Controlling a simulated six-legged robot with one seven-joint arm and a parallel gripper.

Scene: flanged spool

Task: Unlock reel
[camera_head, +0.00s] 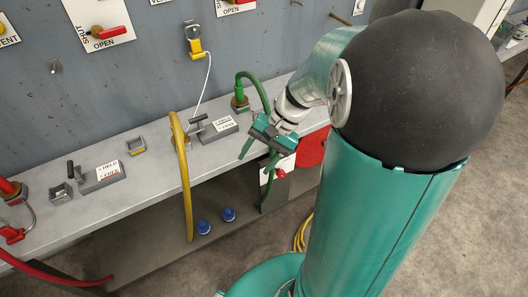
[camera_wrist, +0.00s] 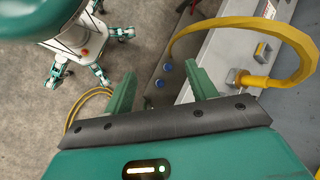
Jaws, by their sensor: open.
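No reel can be made out for certain in either view. Two grey blocks with dark T-handled levers and white label plates sit on the bench: one left (camera_head: 103,177), one further right (camera_head: 215,128).
A yellow hose (camera_head: 184,185) arches over the bench edge; it also shows in the wrist view (camera_wrist: 255,27). A green hose (camera_head: 259,88) rises close behind my gripper. Two blue caps (camera_head: 216,221) lie below. A red panel (camera_head: 312,149) is at right. Wall switches hang above.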

